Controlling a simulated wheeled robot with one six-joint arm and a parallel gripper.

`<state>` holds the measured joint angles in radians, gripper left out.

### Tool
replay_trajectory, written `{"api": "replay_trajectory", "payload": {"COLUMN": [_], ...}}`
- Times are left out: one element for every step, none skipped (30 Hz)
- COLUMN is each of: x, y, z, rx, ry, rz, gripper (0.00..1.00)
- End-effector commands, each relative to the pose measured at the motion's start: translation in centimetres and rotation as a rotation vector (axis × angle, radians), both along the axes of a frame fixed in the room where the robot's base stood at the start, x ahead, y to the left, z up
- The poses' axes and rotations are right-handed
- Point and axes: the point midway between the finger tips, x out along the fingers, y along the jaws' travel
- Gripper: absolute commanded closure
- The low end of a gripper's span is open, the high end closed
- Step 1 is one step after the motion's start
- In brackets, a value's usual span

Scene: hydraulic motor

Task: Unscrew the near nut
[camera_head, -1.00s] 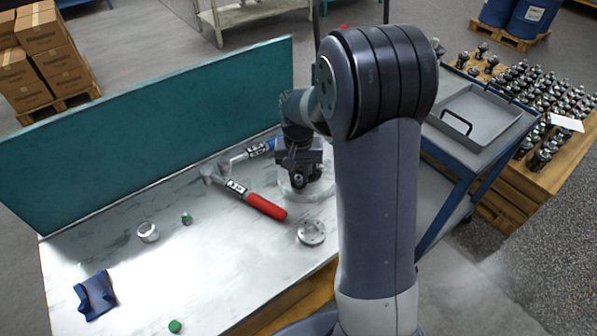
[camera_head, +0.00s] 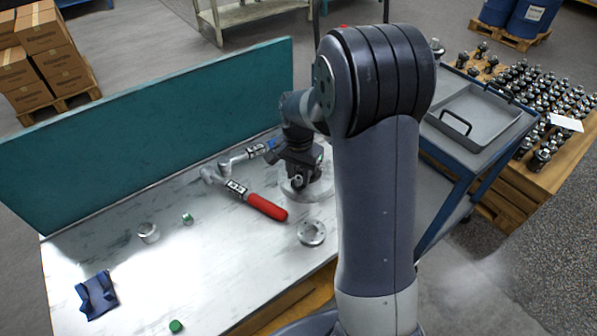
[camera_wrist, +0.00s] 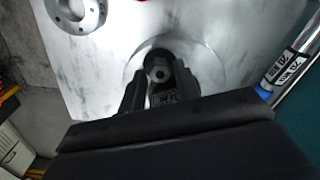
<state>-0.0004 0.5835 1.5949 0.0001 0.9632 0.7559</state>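My gripper (camera_head: 298,180) is over the round light base (camera_head: 303,192) at the right part of the bench in the head view, next to my arm. In the wrist view my gripper's dark fingers (camera_wrist: 160,82) stand on both sides of a dark round part with a lighter hexagonal middle (camera_wrist: 160,73), which looks like a nut on the motor. The fingers seem very close to its sides, but whether they press on it is unclear. A round pale base (camera_wrist: 208,62) lies below it. The gripper hides most of the motor in the head view.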

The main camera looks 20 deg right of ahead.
Motion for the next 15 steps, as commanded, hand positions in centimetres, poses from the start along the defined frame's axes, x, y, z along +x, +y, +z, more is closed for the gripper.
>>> {"api": "replay_trajectory", "payload": {"x": [-0.01, -0.01, -0.01, -0.01, -0.01, -0.02, -0.02, -0.02, -0.02, -0.01, -0.01, -0.01, -0.01, -0.01, -0.01], "y": [0.0, 0.0, 0.0, 0.0, 0.0, -0.01, -0.01, -0.01, -0.01, 0.0, 0.0, 0.0, 0.0, 0.0, 0.0], "z": [0.02, 0.02, 0.02, 0.02, 0.02, 0.01, 0.01, 0.01, 0.0, 0.0, -0.01, -0.01, -0.02, -0.02, -0.02], "rx": [0.0, 0.0, -0.001, -0.001, -0.001, -0.001, -0.001, -0.001, -0.001, -0.001, -0.001, -0.001, -0.001, 0.0, 0.0], "ry": [0.0, 0.0, 0.001, 0.001, 0.001, 0.001, 0.001, 0.001, 0.001, 0.001, 0.001, 0.001, 0.001, 0.0, 0.0], "rz": [-0.051, -0.085, -0.129, -0.162, -0.196, -0.239, -0.269, -0.295, -0.325, -0.342, -0.357, -0.369, -0.375, -0.378, -0.379], "gripper": [0.69, 0.69, 0.69, 0.69, 0.69, 0.69, 0.69, 0.69, 0.69, 0.69, 0.69, 0.69, 0.69, 0.69, 0.69]}}
